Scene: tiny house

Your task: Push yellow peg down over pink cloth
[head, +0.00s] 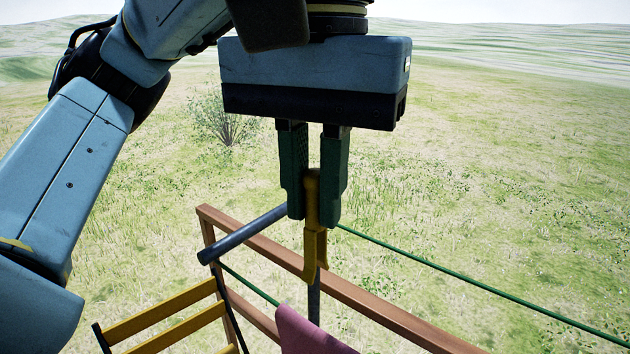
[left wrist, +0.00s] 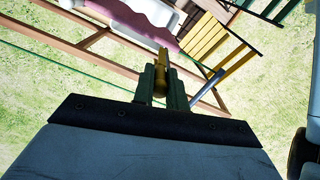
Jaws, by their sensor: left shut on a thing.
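My left gripper (head: 317,195) points down and is shut on the yellow peg (head: 314,245). The peg hangs upright below the fingertips, its lower end free. The pink cloth (head: 308,333) hangs at the bottom edge of the head view, below the peg and apart from it in the picture. In the left wrist view the peg (left wrist: 161,62) sticks out between the green fingers, with the pink cloth (left wrist: 140,20) beyond it. A green line (head: 470,282) runs behind the peg. My right gripper is in neither view.
A brown wooden railing (head: 370,303) crosses below the gripper. A grey metal bar and post (head: 245,235) stand beside the peg. A yellow slatted chair (head: 165,318) is at the lower left. Open grass lies beyond the railing.

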